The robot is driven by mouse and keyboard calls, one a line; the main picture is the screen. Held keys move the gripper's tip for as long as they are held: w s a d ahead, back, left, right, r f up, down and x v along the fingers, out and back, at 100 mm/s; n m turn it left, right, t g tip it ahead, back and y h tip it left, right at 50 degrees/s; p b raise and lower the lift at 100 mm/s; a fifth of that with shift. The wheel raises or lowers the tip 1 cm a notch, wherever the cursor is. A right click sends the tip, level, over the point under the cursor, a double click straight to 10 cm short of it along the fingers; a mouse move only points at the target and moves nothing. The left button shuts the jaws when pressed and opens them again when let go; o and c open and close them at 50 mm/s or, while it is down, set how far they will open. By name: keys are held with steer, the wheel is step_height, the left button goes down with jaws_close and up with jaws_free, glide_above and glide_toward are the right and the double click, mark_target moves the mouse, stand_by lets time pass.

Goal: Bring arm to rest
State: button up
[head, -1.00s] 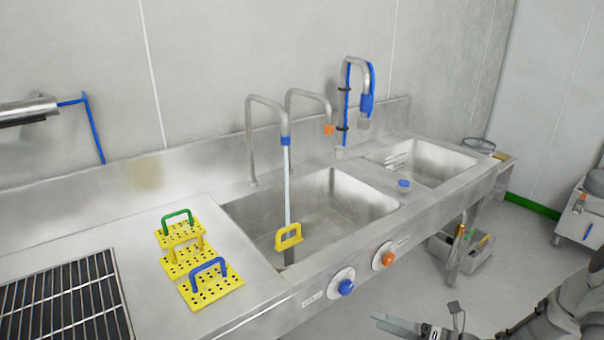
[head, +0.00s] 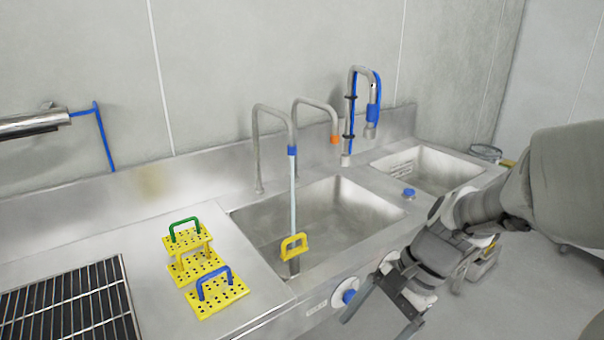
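My arm reaches in from the right edge of the head view, in front of the sink counter. My gripper (head: 382,318) is at the lower right of centre, in front of the counter's front edge near the blue knob (head: 348,296). Its two fingers are spread apart with nothing visible between them, and part of them runs toward the bottom of the picture. The arm hides part of the counter front and the floor behind it.
A steel sink (head: 330,215) has water running from a blue-banded tap onto a yellow-handled piece (head: 294,246). Yellow perforated racks (head: 215,297) with green and blue handles stand on the counter left of it. A black grate (head: 65,305) lies further left. A blue-capped item (head: 408,194) sits between the basins.

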steer(key=s+d+r+n+t+h, duration=0.2)
steer(key=s+r+n+t, duration=0.1)
steer(key=r+n, duration=0.2)
steer(key=s+d+r+n+t+h+p, duration=0.1)
steer(key=s+r+n+t+h, duration=0.2)
steer(key=r+n, duration=0.3)
steer(key=shift+s+d+t, duration=0.2)
steer(key=shift+d+t, duration=0.1)
steer(key=shift+d, duration=0.1)
